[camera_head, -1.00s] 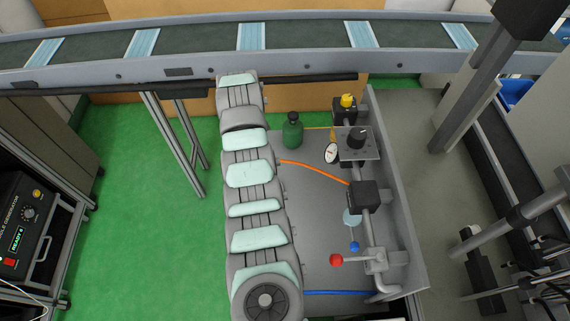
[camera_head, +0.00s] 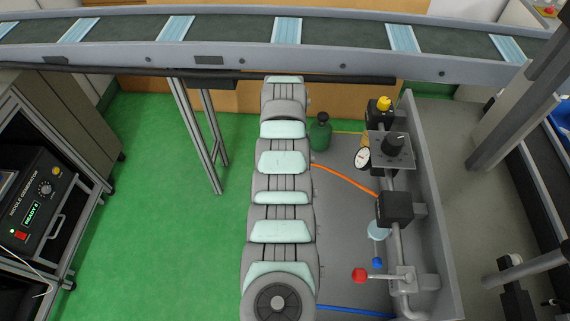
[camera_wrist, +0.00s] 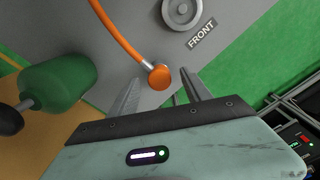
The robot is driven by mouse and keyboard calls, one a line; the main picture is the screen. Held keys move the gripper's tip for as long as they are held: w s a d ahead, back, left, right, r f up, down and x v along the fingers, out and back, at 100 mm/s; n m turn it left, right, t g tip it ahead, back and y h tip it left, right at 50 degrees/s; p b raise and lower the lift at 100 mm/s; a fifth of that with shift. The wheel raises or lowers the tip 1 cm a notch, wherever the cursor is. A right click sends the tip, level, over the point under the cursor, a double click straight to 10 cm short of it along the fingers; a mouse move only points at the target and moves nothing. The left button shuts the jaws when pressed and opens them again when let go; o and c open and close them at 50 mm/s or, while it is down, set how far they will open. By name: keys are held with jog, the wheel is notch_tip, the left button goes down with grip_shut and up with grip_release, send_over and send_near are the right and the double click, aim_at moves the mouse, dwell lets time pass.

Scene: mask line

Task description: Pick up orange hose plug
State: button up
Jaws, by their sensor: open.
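The orange hose plug (camera_wrist: 160,76) shows in the wrist view as a round orange cap with a metal collar at the end of the orange hose (camera_wrist: 117,37). My gripper (camera_wrist: 159,78) is open. Its two fingers point toward the plug, and the plug appears in line with the gap between their tips. I cannot tell whether the fingers touch it. In the head view the orange hose (camera_head: 345,179) runs from the black valve block to behind my arm, which hides the plug and my gripper.
A green bottle (camera_head: 320,133) stands beside my arm and shows close to the fingers in the wrist view (camera_wrist: 58,84). A pipe assembly with a black block (camera_head: 396,208), gauge (camera_head: 362,157) and red-knobbed lever (camera_head: 360,275) stands to the right. A mask conveyor (camera_head: 245,48) crosses behind.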

notch_tip(320, 180, down, 3)
jog(key=shift+r, duration=0.2)
jog(key=shift+c, duration=0.4)
jog(key=shift+r, duration=0.1)
grip_shut()
